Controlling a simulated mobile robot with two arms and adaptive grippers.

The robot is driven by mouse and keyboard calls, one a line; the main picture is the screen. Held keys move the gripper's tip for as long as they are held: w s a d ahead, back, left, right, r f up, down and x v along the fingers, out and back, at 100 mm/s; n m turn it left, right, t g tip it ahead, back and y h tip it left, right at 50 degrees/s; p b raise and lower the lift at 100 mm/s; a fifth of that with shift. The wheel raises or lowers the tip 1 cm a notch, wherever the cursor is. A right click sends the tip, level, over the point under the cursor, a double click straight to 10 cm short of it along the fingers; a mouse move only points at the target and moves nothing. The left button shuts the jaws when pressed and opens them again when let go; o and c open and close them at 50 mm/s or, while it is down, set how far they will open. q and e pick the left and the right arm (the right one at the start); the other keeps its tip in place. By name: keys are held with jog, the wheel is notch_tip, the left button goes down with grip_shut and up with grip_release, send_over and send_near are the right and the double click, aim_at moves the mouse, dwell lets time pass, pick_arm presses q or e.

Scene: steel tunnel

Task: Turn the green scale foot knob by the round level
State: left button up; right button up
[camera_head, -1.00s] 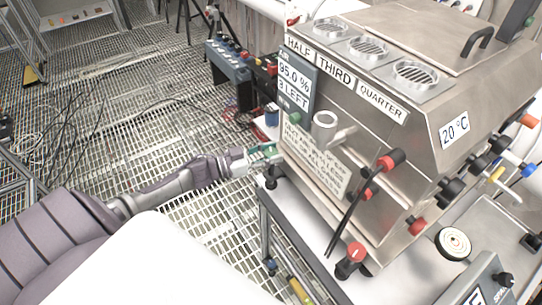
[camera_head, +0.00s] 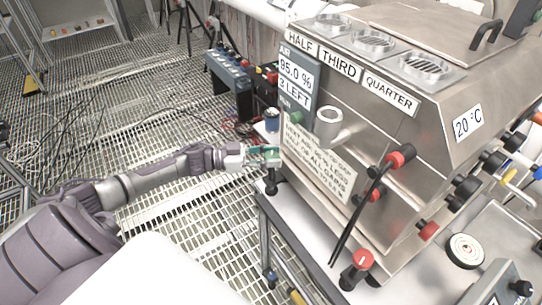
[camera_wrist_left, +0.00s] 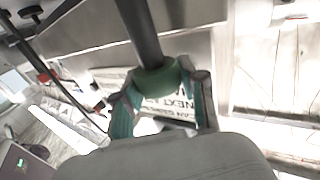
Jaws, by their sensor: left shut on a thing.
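My left gripper (camera_head: 262,156) is at the lower left corner of the steel machine, beside a dark foot. In the left wrist view its two teal fingers (camera_wrist_left: 163,108) close around a green knob (camera_wrist_left: 157,79), which sits like a collar at the end of a dark rod. The gripper is shut on this knob. In the head view the gripper mostly hides the knob. I cannot make out the round level for certain. My right gripper is not in view.
The steel machine (camera_head: 400,130) stands on a table (camera_head: 300,225) to the right. A red-tipped lever (camera_head: 372,200) and a grey spout (camera_head: 332,128) stick out from its front. A blue box with jars (camera_head: 232,80) is behind the gripper.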

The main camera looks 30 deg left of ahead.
pick_arm(q)
jog(key=o, duration=1.2)
jog(key=shift+c, duration=0.2)
jog(key=v, duration=1.2)
jog(key=shift+w, duration=0.1)
